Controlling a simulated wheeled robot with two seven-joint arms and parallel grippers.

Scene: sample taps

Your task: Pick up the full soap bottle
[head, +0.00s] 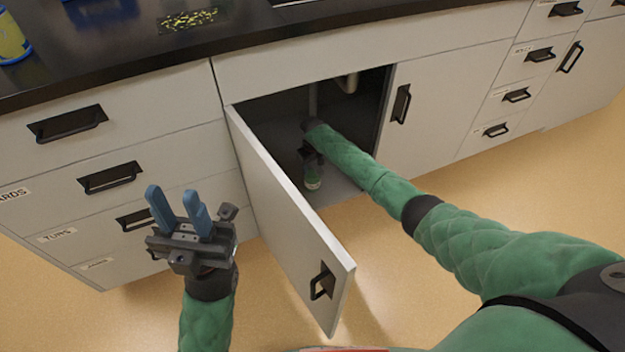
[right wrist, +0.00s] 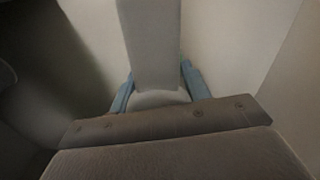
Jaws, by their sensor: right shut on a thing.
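The soap bottle (head: 312,180) stands inside the open cabinet under the counter in the head view, small and partly hidden, with green and pale colours showing low down. My right arm reaches into the cabinet, and its gripper (head: 311,157) is at the bottle's upper part, mostly in shadow. In the right wrist view the blue fingers of my right gripper (right wrist: 158,85) are on both sides of a pale grey part of the bottle (right wrist: 152,40), shut on it. How full it is cannot be seen. My left gripper (head: 174,194) is open and empty, in front of the drawers.
The cabinet door (head: 290,225) stands swung open to the left of my right arm. A pipe (head: 347,83) hangs at the top of the cabinet. A blue and yellow container (head: 12,40) stands on the dark counter (head: 110,45). The floor in front is clear.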

